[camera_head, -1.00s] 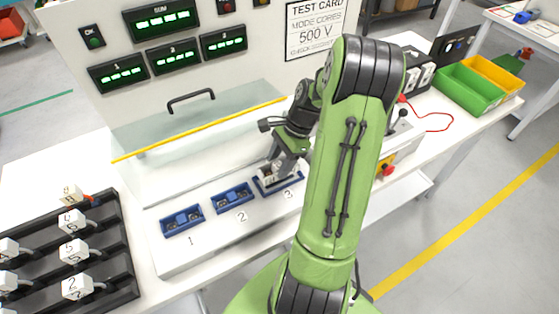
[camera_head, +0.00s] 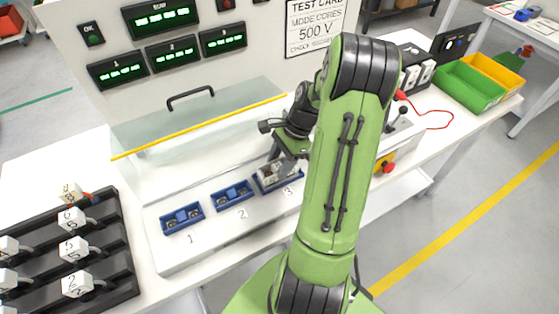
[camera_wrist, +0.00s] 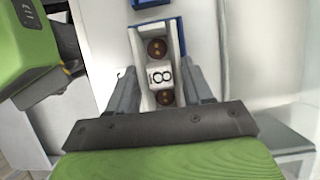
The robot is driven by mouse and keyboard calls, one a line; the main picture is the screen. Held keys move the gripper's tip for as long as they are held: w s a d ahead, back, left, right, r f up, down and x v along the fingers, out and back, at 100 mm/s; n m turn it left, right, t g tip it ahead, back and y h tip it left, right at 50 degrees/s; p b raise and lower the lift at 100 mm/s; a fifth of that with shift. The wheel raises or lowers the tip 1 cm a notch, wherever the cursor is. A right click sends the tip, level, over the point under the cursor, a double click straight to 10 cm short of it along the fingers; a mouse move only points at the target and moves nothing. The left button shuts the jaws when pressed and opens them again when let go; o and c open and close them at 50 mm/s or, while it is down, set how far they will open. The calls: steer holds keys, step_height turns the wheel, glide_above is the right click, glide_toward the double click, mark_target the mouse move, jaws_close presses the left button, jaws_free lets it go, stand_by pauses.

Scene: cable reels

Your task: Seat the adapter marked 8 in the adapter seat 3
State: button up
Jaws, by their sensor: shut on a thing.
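The adapter marked 8 (camera_wrist: 160,76) is a pale block with two round brown sockets, its mark facing up between my fingers in the wrist view. My gripper (camera_wrist: 163,72) is shut on its two sides. The adapter is at blue adapter seat 3 (camera_head: 259,187), the rightmost of the three seats in the head view. Blue seat edges show along the adapter in the wrist view. My gripper (camera_head: 279,168) and wrist partly hide the seat and adapter in the head view. I cannot tell whether the adapter is fully down in the seat.
Seat 2 (camera_head: 232,196) and seat 1 (camera_head: 182,219) are empty to the left. A raised clear cover with a yellow edge (camera_head: 200,130) stands behind the seats. A black rack (camera_head: 118,245) of numbered white pieces is at left. Green (camera_head: 465,92) and yellow bins are at right.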

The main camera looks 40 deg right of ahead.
steer(key=shift+f+b, duration=0.55)
steer(key=shift+f, duration=0.5)
steer(key=o, duration=1.2)
steer(key=shift+s, duration=0.1)
steer(key=shift+w+a+r+p+v, duration=0.3)
steer(key=shift+a+p+v, duration=0.35)
steer(key=shift+p+v, duration=3.1)
steer(key=shift+w+a+r+p+v, duration=0.3)
steer(key=shift+a+p+v, duration=0.35)
steer(key=shift+p+v, duration=3)
steer(key=shift+w+a+r+p+v, duration=0.5)
steer(key=shift+p+v, duration=1.35)
steer(key=shift+v, duration=3.75)
steer(key=shift+s+a+f, duration=0.15)
steer(key=shift+s+f, duration=0.05)
